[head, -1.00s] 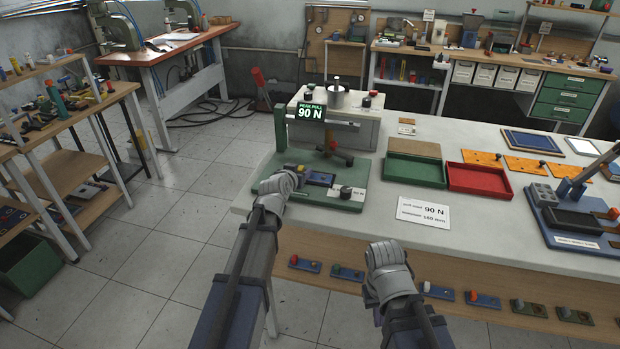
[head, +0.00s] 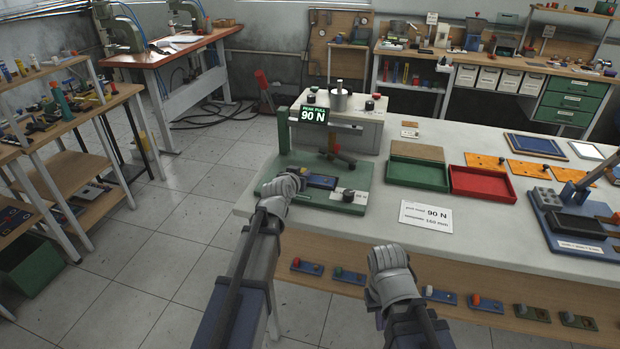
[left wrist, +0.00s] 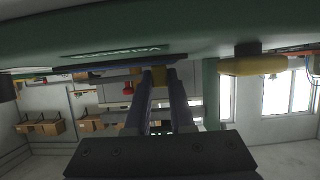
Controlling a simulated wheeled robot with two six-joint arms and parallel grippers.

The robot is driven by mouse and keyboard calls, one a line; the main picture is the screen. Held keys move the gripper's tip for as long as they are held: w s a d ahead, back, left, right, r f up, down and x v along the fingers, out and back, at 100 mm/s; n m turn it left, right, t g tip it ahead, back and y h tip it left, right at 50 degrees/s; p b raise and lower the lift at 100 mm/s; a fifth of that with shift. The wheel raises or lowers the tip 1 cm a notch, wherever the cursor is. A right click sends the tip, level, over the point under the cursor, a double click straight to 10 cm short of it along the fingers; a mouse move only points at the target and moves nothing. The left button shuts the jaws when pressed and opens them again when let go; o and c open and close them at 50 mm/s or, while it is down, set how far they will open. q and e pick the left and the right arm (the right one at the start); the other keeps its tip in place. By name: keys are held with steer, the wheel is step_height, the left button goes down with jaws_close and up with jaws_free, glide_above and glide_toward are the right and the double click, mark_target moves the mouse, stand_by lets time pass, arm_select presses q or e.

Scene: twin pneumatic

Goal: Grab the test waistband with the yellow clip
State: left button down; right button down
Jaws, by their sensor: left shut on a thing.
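The green test fixture (head: 345,201) stands at the near left corner of the bench, with a dark blue block (head: 320,181) on its base. My left gripper (head: 292,180) is at the left end of this block; its fingertips are mostly hidden by the hand. In the left wrist view the two fingers (left wrist: 160,84) close on a small yellow piece (left wrist: 159,76) that looks like the yellow clip, beside a dark strip (left wrist: 120,63). I cannot make out the waistband clearly. My right gripper (head: 386,252) is in front of the bench edge; its fingertips do not show clearly.
Several small blocks line the bench's lower front.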

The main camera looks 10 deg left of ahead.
arm_select(q)
steer(key=shift+r, duration=0.15)
step_height(320, 180, up, 10)
steer(key=p, duration=1)
